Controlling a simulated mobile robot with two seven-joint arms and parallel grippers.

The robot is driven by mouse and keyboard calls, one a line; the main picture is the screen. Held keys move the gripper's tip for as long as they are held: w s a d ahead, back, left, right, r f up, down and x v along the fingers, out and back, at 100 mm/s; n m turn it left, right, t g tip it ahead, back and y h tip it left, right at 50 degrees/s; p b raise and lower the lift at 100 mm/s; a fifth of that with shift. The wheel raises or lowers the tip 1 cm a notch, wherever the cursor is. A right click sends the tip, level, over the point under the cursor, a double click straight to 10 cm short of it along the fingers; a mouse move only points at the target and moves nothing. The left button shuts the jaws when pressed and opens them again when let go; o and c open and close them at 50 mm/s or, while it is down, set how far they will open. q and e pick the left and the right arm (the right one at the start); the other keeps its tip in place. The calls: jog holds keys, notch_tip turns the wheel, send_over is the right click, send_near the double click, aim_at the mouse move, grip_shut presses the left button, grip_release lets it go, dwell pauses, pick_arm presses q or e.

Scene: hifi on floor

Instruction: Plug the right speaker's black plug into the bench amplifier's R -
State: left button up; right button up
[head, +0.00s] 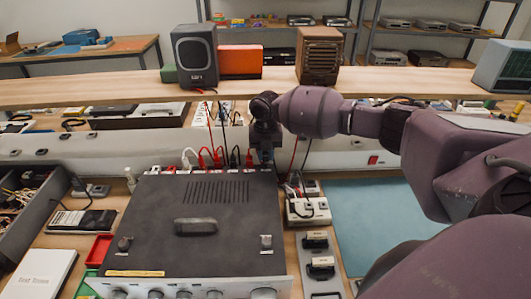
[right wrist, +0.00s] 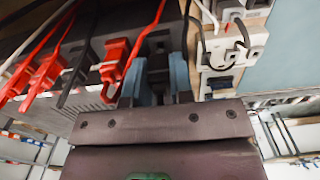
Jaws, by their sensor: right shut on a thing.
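The bench amplifier (head: 215,225) is a dark box with knobs along its front. Along its back edge stand a white plug (head: 188,158), red plugs (head: 204,157) and a black plug (head: 235,157). My right gripper (head: 266,158) points down at the amplifier's back right corner. In the right wrist view its blue fingers (right wrist: 159,82) are shut on a small dark plug (right wrist: 158,66), beside a seated red plug (right wrist: 115,60). The held plug's tip is hidden, so I cannot tell whether it is in a socket. My left gripper is not in view.
A grey speaker (head: 194,58) and a brown wooden speaker (head: 319,55) stand on the raised shelf (head: 120,88) behind. A white power strip (head: 308,208) lies right of the amplifier, near a blue mat (head: 380,215). Red and black cables hang close to the gripper.

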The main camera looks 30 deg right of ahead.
jog(key=shift+f, duration=0.2)
dwell(0.6)
jog(key=shift+f, duration=0.6)
dwell(0.7)
dwell(0.5)
jog(key=shift+f, duration=0.1)
dwell(0.5)
dwell(0.3)
dwell(0.9)
jog(key=shift+p, duration=0.3)
dwell(0.5)
dwell(0.3)
jog(key=shift+f, duration=0.1)
dwell(0.4)
